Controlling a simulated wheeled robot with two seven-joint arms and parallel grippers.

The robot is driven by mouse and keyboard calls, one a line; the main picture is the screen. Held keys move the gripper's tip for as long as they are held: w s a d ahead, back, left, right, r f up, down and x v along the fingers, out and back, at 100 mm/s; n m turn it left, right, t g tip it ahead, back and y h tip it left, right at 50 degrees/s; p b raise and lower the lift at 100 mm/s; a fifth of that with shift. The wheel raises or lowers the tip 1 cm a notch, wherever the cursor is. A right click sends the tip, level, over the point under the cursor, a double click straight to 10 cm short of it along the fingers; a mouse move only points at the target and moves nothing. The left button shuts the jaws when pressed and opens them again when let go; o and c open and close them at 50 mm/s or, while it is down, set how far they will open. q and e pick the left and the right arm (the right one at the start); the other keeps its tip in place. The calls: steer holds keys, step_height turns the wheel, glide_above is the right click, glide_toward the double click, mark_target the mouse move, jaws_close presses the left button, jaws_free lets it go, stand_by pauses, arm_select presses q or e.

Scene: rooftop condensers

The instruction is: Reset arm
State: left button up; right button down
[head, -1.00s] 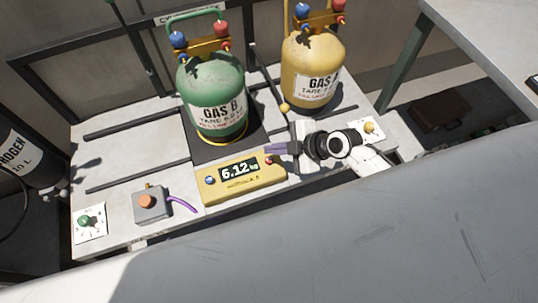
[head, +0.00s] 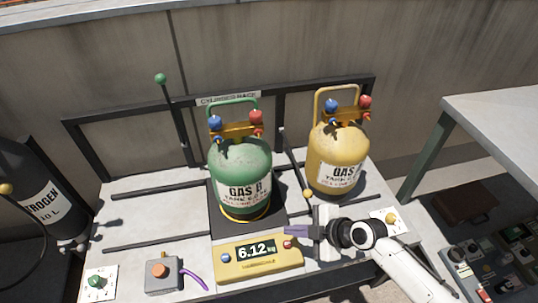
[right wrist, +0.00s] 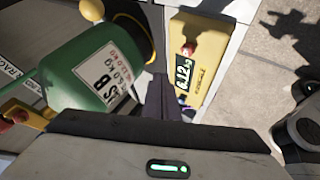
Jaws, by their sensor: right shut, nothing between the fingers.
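My right gripper (head: 288,230) is shut and empty. It hangs over the bench just right of the green GAS B cylinder (head: 240,172), above the right end of the yellow scale display (head: 258,265) reading 6.12 kg. In the right wrist view the closed fingers (right wrist: 160,101) point between the green cylinder (right wrist: 97,75) and the yellow display (right wrist: 197,55). My right arm comes in from the lower right in the head view. My left gripper is not in view.
A yellow GAS A cylinder (head: 337,158) stands behind my right gripper. A grey box with an orange button (head: 160,272), a green knob plate (head: 97,283) and a yellow knob plate (head: 391,219) sit on the bench. A green-tipped lever (head: 161,79) rises behind. A dark nitrogen cylinder (head: 40,190) stands left.

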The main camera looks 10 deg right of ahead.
steer(key=s+d+f+m+t+h, duration=0.1)
steer(key=s+m+h, duration=0.1)
steer(key=s+m, duration=0.6)
steer(key=s+d+f+m+t+h, duration=0.1)
steer(key=s+m+h, duration=0.1)
steer(key=s+m, duration=0.5)
steer(key=s, duration=0.3)
steer(key=shift+f+m, duration=0.3)
steer(key=shift+m, duration=0.1)
steer(key=shift+s+a, duration=0.1)
